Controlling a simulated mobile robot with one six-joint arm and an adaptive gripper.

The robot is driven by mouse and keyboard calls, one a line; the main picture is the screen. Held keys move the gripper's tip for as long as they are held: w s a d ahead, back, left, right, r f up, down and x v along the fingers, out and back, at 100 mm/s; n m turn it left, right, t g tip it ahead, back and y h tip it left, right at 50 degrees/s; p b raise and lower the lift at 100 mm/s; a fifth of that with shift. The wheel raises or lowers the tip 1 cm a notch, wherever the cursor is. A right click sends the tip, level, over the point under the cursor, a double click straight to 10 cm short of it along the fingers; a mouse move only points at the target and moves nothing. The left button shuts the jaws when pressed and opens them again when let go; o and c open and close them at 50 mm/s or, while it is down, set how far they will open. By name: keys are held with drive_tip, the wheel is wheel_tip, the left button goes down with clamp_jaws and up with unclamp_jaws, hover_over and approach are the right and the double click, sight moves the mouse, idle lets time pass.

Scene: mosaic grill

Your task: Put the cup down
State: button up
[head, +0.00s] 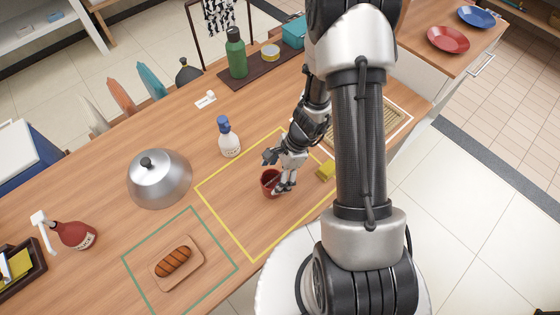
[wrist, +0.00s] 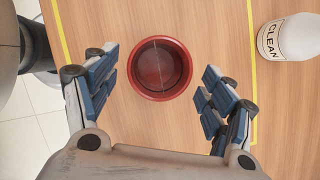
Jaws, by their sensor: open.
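A dark red cup (head: 269,183) stands upright on the wooden table, inside the yellow outlined square (head: 224,222). In the wrist view the cup (wrist: 160,69) is seen from above, its inside empty, and it lies between and slightly ahead of my fingers. My gripper (head: 279,171) is at the cup in the head view. In the wrist view my gripper (wrist: 158,82) is open, with a visible gap between each blue-padded finger and the cup wall.
A white cleaning bottle with a blue cap (head: 229,138) stands behind the cup; it also shows in the wrist view (wrist: 290,38). A yellow sponge (head: 326,170) lies right of the cup. Free table surrounds the cup.

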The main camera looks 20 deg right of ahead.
drive_tip(key=s+a+r+n+t+h+p, duration=0.2)
drive_tip(key=r+n, duration=0.8)
drive_tip(key=r, duration=1.5)
drive_tip(key=s+r+n+t+h, duration=0.2)
drive_tip(key=s+r+n, duration=0.6)
drive_tip(key=s+r, duration=0.4)
drive_tip(key=shift+n, duration=0.4)
drive_tip(key=shift+d+r, duration=0.1)
drive_tip(key=shift+f+b, duration=1)
drive_tip(key=shift+b, duration=0.25)
